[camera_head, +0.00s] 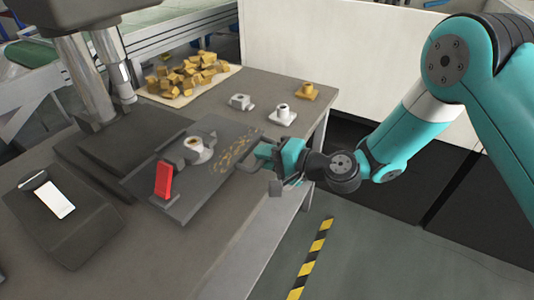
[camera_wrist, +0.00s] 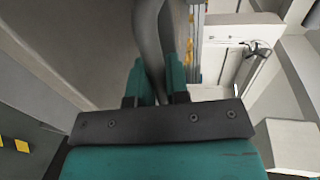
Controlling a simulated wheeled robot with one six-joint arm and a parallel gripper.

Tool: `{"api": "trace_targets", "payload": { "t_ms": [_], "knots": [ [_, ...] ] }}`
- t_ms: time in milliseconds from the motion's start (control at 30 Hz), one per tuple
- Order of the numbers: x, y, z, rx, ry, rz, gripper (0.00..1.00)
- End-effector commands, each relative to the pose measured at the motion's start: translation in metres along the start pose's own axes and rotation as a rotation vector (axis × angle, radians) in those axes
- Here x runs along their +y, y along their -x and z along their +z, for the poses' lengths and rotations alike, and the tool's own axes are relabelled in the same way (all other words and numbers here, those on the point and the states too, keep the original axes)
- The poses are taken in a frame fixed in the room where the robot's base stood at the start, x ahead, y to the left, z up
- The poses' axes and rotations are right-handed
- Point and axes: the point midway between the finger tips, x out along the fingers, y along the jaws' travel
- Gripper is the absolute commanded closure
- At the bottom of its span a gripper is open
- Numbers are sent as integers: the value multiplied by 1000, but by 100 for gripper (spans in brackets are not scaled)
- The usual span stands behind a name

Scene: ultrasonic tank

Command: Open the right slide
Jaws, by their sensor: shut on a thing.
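The right slide (camera_head: 205,188) is a dark flat plate in the middle of the table, reaching from beside the dark machine base towards the table's right edge. It carries a pale round fixture (camera_head: 192,149), an upright red lever (camera_head: 163,180) and yellow marks or shavings. A grey bar handle (camera_head: 247,166) shows at its right end. My gripper (camera_head: 262,155) is at this end, with its fingers shut on the handle. In the wrist view the teal fingertips (camera_wrist: 160,78) close around the grey curved bar (camera_wrist: 148,35). The far end of the slide is partly hidden.
A pile of brass-coloured blocks (camera_head: 188,75) lies on a tray at the back. Grey and tan flanged parts (camera_head: 285,114) stand at the back right. A box with a white panel (camera_head: 60,204) is at the left. Open floor lies right of the table.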

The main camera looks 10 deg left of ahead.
Motion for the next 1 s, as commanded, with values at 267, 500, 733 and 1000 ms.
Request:
{"api": "trace_targets", "payload": {
  "t_ms": [267, 500, 733, 1000],
  "knots": [
    [0, 0, 0, 0, 1, -1, 71],
    [0, 1, -1, 2, 0, -1, 59],
    [0, 2, -1, 2, 0, -1, 59],
    [3, 37, -2, 6, -4, 1, 59]
  ]
}}
